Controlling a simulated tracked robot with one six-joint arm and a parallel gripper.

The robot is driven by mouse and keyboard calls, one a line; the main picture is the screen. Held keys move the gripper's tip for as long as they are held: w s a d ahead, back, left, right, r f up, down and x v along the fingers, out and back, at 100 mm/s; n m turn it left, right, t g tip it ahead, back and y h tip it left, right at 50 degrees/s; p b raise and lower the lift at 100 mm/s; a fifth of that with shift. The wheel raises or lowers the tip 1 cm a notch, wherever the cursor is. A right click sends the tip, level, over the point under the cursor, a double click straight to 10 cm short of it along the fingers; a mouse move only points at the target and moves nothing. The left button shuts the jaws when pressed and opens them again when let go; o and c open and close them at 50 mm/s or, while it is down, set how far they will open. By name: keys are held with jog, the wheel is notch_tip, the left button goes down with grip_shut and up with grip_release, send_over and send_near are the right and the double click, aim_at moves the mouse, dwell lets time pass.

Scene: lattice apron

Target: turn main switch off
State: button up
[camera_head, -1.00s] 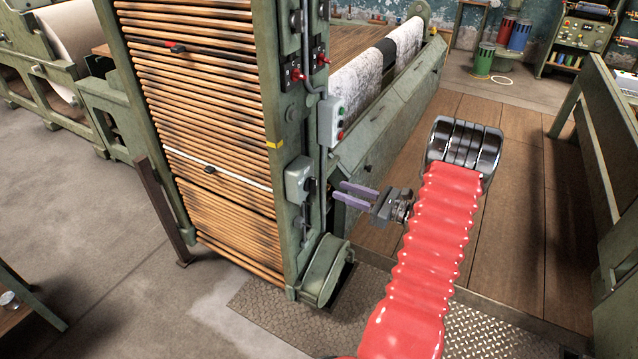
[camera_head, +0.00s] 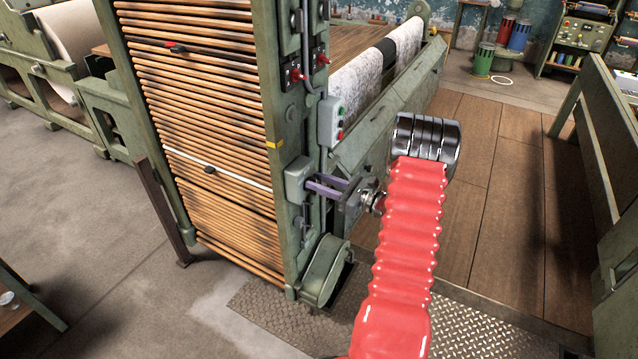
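A grey-green switch box (camera_head: 297,178) is mounted low on the right edge of the machine's upright frame; I take it for the main switch. In the earlier frame a dark lever shows on its right side. My gripper (camera_head: 313,182) has two purple fingers with a visible gap between them. The fingertips are right beside the box's right side, pointing left at it. The fingers now cover the lever, so its position, and whether they touch it or stand around it, cannot be told.
A control box (camera_head: 332,121) with green and red buttons sits above my gripper. Red toggle switches (camera_head: 297,74) are higher on the frame. A rounded green housing (camera_head: 325,270) stands below. The plank floor (camera_head: 490,230) to the right is clear.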

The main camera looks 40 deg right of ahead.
grip_shut()
jog(key=shift+a+n, duration=0.1)
jog(key=shift+n, duration=0.2)
dwell(0.3)
jog(key=n, duration=0.4)
jog(key=a+f+n, duration=0.1)
jog(key=n, duration=0.3)
jog(key=a+n, duration=0.1)
jog(key=n, duration=0.3)
jog(key=shift+s+a+f, duration=0.15)
jog(key=shift+s+f, duration=0.15)
jog(key=shift+s, duration=0.1)
jog(key=n, duration=0.2)
jog(key=f+n, duration=0.1)
jog(key=n, duration=0.2)
jog(key=shift+a+f, duration=0.1)
jog(key=shift+a, duration=0.1)
jog(key=shift+f+n, duration=0.1)
jog(key=shift+n, duration=0.2)
